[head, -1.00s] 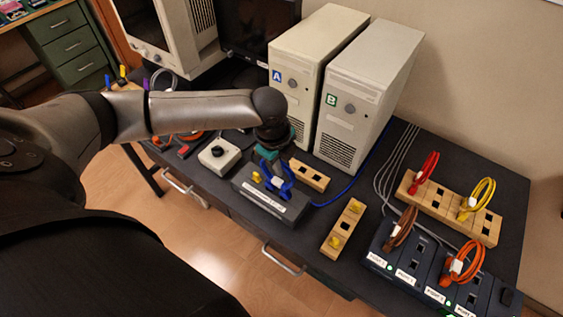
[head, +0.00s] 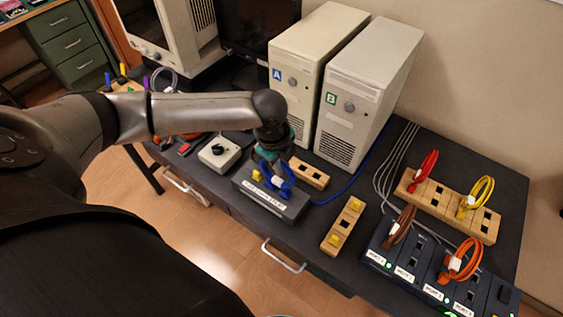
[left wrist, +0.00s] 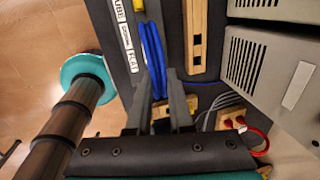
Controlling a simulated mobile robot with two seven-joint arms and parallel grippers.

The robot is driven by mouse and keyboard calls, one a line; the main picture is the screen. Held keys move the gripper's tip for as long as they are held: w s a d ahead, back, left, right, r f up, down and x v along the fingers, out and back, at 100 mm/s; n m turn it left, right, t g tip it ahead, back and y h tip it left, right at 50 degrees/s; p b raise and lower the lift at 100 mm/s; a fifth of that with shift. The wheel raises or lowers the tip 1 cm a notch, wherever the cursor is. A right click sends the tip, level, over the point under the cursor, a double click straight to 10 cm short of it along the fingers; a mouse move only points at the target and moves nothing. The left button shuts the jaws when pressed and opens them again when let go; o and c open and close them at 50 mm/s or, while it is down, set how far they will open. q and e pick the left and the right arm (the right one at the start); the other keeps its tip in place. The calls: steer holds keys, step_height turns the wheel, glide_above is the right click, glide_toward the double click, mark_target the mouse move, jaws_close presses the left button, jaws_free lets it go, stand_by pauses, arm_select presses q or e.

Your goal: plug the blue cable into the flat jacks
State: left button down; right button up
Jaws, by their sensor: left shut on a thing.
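The blue cable (head: 288,190) is looped at the top of a long dark grey box with a white label strip (head: 263,200) near the desk's front edge. My left gripper (head: 270,166) points down over the box and is shut on the blue cable. In the left wrist view, the blue cable (left wrist: 152,50) hangs as a narrow loop just beyond the fingertips of my left gripper (left wrist: 160,82). Labels run along the box's edge (left wrist: 123,37), one reading FLAT. The plug end and the jacks under it are hidden, so I cannot tell whether it is seated. My right gripper is out of view.
Beige computer towers A (head: 300,95) and B (head: 352,110) stand behind. Wooden socket blocks (head: 309,174) (head: 343,228) lie close by. A dark port panel (head: 410,272) with brown and orange cables is at right. A white knob box (head: 219,152) is left of the gripper.

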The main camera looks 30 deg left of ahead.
arm_select(q)
steer(key=c, duration=0.7)
jaws_free()
steer(key=shift+c, duration=0.2)
steer(key=shift+o, duration=0.3)
steer(key=o, duration=0.6)
steer(key=r+p, duration=0.3)
steer(key=p, duration=0.1)
steer(key=s+r+p, duration=0.1)
steer(key=r+p, duration=0.3)
steer(key=p, duration=0.1)
steer(key=shift+s+a+r, duration=0.1)
steer(key=shift+s+r, duration=0.1)
